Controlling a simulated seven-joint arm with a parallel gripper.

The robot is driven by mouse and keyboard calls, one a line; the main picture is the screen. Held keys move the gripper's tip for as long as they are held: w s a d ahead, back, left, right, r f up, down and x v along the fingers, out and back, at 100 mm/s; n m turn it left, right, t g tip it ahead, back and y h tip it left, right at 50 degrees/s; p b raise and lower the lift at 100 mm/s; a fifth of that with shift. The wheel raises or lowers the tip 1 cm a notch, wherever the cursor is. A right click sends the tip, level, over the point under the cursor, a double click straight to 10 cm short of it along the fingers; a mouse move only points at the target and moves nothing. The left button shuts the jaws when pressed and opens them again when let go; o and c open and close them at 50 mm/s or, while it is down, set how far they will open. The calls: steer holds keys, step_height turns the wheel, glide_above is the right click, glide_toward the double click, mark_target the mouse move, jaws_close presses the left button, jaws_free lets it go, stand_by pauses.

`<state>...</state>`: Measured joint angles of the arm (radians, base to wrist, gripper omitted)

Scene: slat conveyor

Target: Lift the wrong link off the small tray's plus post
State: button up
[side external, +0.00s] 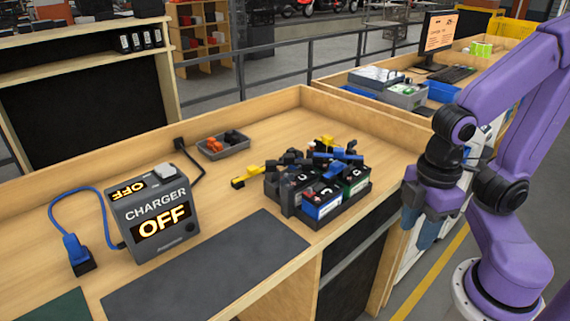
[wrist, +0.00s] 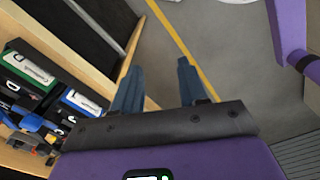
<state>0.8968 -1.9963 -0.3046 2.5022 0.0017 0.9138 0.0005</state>
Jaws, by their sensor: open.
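A cluster of black batteries (side external: 287,187) stands in a dark tray on the wooden bench. One has a blue label (side external: 322,207) and one a green label (side external: 357,186); both labels also show at the left of the wrist view. Blue, yellow and black links (side external: 325,153) lie crowded across the battery tops. I cannot tell which is the wrong link, and the plus post is not clear. My gripper (side external: 424,232) hangs right of the batteries, beyond the bench edge. In the wrist view its two blue fingers (wrist: 158,78) are apart with nothing between them.
A charger (side external: 160,213) reading OFF stands at the left, with a blue cable and plug (side external: 77,254). A small grey tray (side external: 235,150) with orange and black pieces lies behind. A dark mat (side external: 206,272) lies bare in front. Raised wooden walls edge the bench's back.

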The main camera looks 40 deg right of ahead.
steer(key=o, duration=0.3)
